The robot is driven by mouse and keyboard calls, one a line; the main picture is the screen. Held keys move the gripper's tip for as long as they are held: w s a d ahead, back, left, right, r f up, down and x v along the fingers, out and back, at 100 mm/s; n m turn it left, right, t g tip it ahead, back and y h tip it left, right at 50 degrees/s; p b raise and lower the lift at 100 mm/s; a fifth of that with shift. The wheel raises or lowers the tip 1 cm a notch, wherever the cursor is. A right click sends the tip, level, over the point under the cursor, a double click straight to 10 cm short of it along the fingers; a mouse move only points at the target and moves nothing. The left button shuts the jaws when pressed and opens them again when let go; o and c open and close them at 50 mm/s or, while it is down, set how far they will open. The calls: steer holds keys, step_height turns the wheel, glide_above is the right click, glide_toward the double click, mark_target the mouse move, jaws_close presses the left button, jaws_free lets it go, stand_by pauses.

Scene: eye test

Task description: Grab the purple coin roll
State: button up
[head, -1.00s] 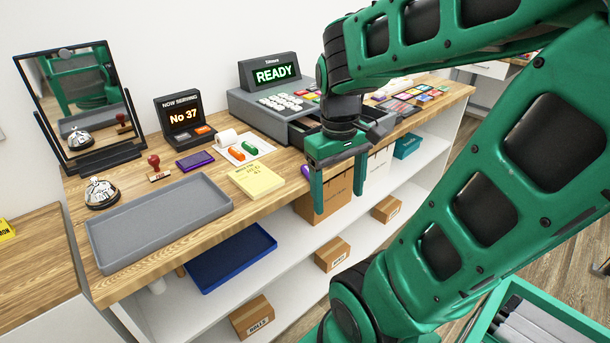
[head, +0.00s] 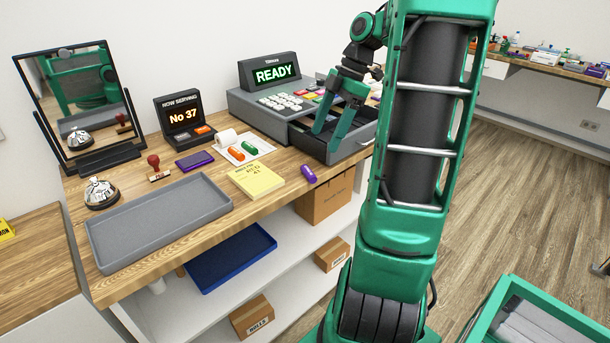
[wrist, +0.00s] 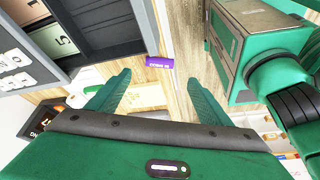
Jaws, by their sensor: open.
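The purple coin roll (head: 308,173) lies on the wooden counter near its front edge, just right of the yellow note pad. It also shows in the wrist view (wrist: 159,62), ahead of the fingertips and roughly centred between them. My gripper (head: 327,140) is open and empty, its fingers pointing down in front of the register drawer's interior in the head view. In the wrist view my gripper (wrist: 158,77) shows both fingers spread, with the roll apart from them.
The open cash drawer (head: 352,147) juts out behind the roll, beside my fingers. A yellow note pad (head: 256,181), a grey tray (head: 160,215), and a paper with orange (head: 236,153) and green rolls (head: 249,147) are nearby. A dark purple pad (head: 195,160) lies farther left.

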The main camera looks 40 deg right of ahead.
mark_target(309, 170)
steer(key=shift+n, duration=0.3)
steer(key=x, duration=1)
steer(key=shift+w+a+f, duration=0.15)
steer(key=shift+a+f, duration=0.05)
steer(key=shift+f, duration=0.05)
steer(key=c, duration=1.2)
